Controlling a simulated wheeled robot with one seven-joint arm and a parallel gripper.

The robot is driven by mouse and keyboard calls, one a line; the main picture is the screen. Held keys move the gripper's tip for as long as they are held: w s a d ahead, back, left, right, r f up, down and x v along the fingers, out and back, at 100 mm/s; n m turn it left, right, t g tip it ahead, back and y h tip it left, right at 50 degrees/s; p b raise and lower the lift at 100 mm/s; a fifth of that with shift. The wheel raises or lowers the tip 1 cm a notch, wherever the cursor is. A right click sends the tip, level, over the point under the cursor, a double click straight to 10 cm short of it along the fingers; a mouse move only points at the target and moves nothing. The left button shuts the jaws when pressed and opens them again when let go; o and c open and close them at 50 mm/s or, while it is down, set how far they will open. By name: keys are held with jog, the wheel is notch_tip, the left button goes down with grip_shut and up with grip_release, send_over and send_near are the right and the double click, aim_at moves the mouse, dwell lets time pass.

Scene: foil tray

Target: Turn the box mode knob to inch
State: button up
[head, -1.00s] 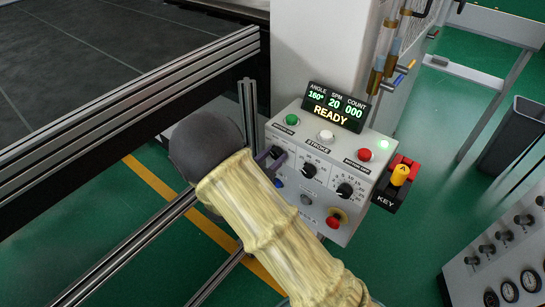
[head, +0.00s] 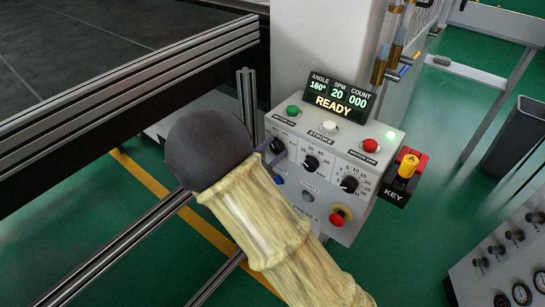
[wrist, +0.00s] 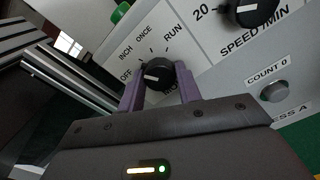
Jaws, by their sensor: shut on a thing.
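The mode knob (wrist: 158,75) is black and round with a white pointer mark, on the grey control box (head: 318,190). Its printed labels OFF, INCH, ONCE and RUN fan around it in the wrist view. The white mark faces left, about toward OFF. My gripper (wrist: 160,80) has a purple finger on each side of the knob and is shut on it. In the head view my gripper (head: 273,153) is at the box's left side, and my dark wrist and pale sleeved arm hide part of the box's lower left.
The speed knob (wrist: 250,10) is right of the mode knob. A metal rail frame (head: 130,95) runs at the left.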

jog(key=shift+m+b, duration=0.9)
jog(key=shift+m, duration=0.1)
jog(key=o, duration=1)
jog(key=v, duration=1.7)
jog(key=shift+s+a, duration=0.2)
jog(key=shift+d+f, duration=0.1)
